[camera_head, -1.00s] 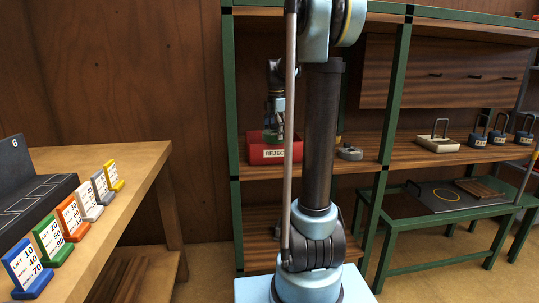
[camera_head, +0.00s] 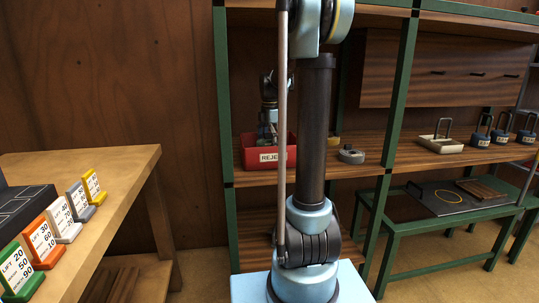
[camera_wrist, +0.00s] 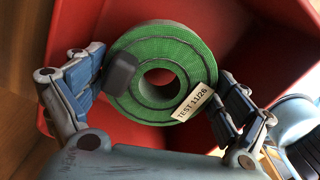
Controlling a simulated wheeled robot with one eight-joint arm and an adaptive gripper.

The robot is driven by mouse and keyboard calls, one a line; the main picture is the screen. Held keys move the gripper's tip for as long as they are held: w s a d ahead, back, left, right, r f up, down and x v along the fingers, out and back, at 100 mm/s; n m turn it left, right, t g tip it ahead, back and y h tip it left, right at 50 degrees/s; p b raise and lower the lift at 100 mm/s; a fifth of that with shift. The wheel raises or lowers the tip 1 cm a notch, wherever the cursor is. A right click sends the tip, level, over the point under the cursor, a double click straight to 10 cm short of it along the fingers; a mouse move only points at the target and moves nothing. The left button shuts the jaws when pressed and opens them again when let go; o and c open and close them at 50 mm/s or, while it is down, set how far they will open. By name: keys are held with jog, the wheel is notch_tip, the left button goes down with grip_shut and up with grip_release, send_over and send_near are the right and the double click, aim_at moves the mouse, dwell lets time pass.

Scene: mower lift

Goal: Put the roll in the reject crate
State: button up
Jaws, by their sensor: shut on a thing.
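The roll (camera_wrist: 128,92) is a green ring with dark edge bands, a round hole and a label reading "TEST 11/26". My gripper (camera_wrist: 168,80) is shut on it, one finger at its left side and the other at its right. The red reject crate (camera_wrist: 230,25) surrounds the roll in the wrist view. In the head view the crate (camera_head: 283,158) stands on the middle shelf, its front label partly hidden by my arm. My gripper (camera_head: 267,132) is at the crate's opening there. Whether the roll touches the crate floor is unclear.
A grey round object (camera_head: 351,155) lies on the shelf (camera_head: 375,144) right of the crate. A green post (camera_head: 222,110) stands close left of the crate. Farther right are a pale tray (camera_head: 440,144) and several padlock-shaped weights. A bench (camera_head: 110,160) with coloured cards stands left.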

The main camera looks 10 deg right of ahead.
jog(key=shift+a+f, duration=0.1)
jog(key=shift+f, duration=2.1)
jog(key=o, duration=1)
jog(key=shift+f, duration=0.1)
jog(key=shift+s, duration=0.1)
notch_tip(320, 180, up, 12)
jog(key=s+f+m, duration=0.1)
jog(key=s+m, duration=0.4)
jog(key=s, duration=0.5)
jog(key=s+f+m+t, duration=0.1)
jog(key=s+f+m, duration=0.7)
jog(key=s, duration=0.4)
jog(key=s+f+m+t, duration=0.1)
jog(key=s+f+m, duration=0.7)
jog(key=s+f, duration=0.2)
jog(key=s, duration=0.2)
jog(key=shift+s+f, duration=0.2)
jog(key=shift+s, duration=0.2)
